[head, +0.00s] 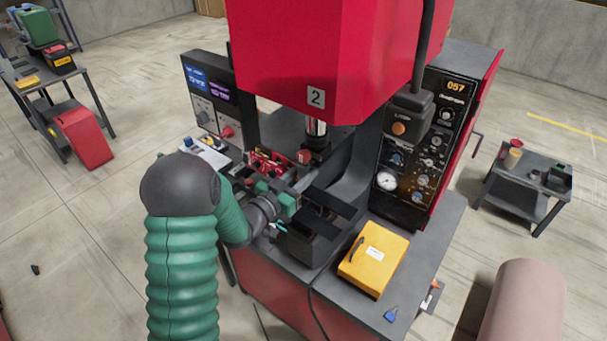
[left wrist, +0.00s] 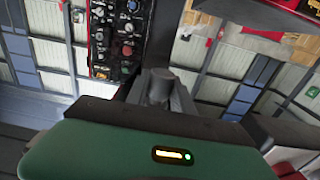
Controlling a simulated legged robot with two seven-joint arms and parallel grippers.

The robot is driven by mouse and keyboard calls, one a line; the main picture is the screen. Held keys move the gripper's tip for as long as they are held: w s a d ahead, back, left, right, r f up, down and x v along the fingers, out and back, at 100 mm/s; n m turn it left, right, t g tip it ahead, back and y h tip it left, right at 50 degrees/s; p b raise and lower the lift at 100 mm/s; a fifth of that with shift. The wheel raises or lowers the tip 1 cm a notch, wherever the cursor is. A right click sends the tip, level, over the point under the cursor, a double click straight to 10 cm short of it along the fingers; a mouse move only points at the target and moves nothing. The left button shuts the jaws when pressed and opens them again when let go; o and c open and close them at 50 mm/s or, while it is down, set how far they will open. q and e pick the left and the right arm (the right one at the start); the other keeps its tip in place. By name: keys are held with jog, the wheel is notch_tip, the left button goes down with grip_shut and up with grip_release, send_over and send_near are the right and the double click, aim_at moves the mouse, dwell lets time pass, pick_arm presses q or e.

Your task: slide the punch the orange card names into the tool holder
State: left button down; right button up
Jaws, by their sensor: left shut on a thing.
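My left gripper (head: 284,205) is in front of the press, low and left of the tool holder (head: 316,142), which hangs under the red press head. The gripper is shut on a small grey piece, apparently a punch; in the left wrist view a stubby grey cylinder (left wrist: 160,85) stands beyond the green gripper body (left wrist: 150,150). In the head view the held piece is mostly hidden by the gripper. A red rack (head: 268,162) with small pieces lies behind the gripper. I cannot make out the orange card for certain. My right gripper is not in view.
The red press head (head: 310,50) overhangs the work area. A yellow box (head: 373,257) lies on the bench at right, near a blue tag (head: 391,314). The control panel (head: 425,140) stands right of the press. A side table (head: 523,185) is farther right.

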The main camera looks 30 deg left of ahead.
pick_arm(q)
jog(key=shift+w+d+b, duration=0.2)
jog(key=shift+w+b, duration=0.35)
jog(key=shift+w, duration=2.15)
jog(key=c, duration=1)
grip_release()
jog(key=shift+s, duration=0.1)
jog(key=b, duration=0.5)
send_near(315, 164)
jog(key=s+a+f, duration=0.2)
jog(key=s+f, duration=0.1)
jog(key=s, duration=0.1)
jog(key=shift+r, duration=0.2)
